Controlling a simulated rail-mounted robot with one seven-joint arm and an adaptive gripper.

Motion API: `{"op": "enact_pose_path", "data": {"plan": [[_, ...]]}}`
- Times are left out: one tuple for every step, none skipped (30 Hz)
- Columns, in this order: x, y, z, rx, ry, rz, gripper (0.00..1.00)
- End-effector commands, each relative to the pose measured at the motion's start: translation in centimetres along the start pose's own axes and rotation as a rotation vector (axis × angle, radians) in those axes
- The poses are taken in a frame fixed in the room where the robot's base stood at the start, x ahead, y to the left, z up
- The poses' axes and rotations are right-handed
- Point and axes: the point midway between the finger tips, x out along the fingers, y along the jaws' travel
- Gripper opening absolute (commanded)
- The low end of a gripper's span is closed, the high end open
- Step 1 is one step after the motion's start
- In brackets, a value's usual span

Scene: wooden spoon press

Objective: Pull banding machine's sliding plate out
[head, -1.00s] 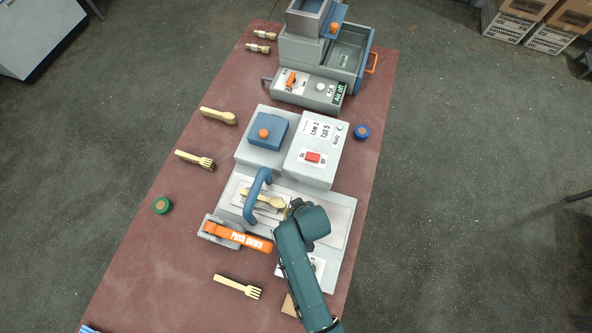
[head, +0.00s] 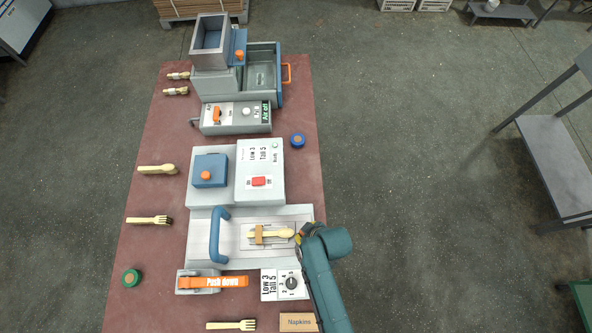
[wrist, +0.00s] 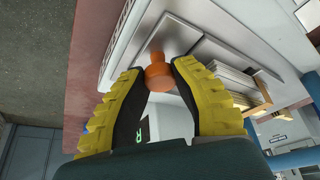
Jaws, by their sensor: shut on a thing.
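The banding machine (head: 198,236) is a grey unit near the front of the table, with a blue arched handle (head: 217,235). Its sliding plate (head: 262,247) is pale and lies right of the handle. A wooden spoon and fork bundle (head: 272,234) lies on it with a brown band (head: 259,235) around it. My gripper (head: 300,230) is at the plate's right end. In the wrist view its yellow-and-black fingers are closed on an orange knob (wrist: 157,72). The knob is hidden in the head view.
An orange "Push down" lever (head: 215,282) and a dial box (head: 283,285) stand in front. The press unit (head: 262,160) with a red switch is behind. A napkins box (head: 298,322) lies near my arm. Floor is open right of the table.

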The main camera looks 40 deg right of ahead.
Motion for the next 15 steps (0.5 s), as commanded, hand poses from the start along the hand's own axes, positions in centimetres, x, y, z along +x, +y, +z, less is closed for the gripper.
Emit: {"op": "enact_pose_path", "data": {"plan": [[-0.10, 0.33, 0.61, 0.002, -0.006, -0.001, 0.00], [-0.14, 0.49, 0.78, 0.001, -0.006, -0.001, 0.00], [-0.19, 0.67, 0.99, 0.001, -0.006, -0.002, 0.00], [-0.20, 0.76, 1.11, 0.000, -0.006, -0.003, 0.00], [-0.22, 0.83, 1.20, -0.001, -0.006, -0.004, 0.00], [-0.23, 0.92, 1.31, -0.002, -0.006, -0.004, 0.00], [-0.24, 0.98, 1.38, -0.002, -0.007, -0.004, 0.00], [-0.24, 1.02, 1.43, -0.002, -0.007, -0.004, 0.00], [-0.24, 1.05, 1.48, -0.003, -0.007, -0.004, 0.00], [-0.23, 1.07, 1.50, -0.003, -0.007, -0.004, 0.00], [-0.23, 1.08, 1.52, -0.003, -0.007, -0.004, 0.00], [-0.22, 1.08, 1.53, -0.003, -0.008, -0.003, 0.00], [-0.22, 1.08, 1.54, -0.003, -0.008, -0.003, 0.00], [-0.21, 1.08, 1.55, -0.003, -0.008, -0.003, 0.00], [-0.21, 1.08, 1.56, -0.003, -0.009, -0.003, 0.00]]}}
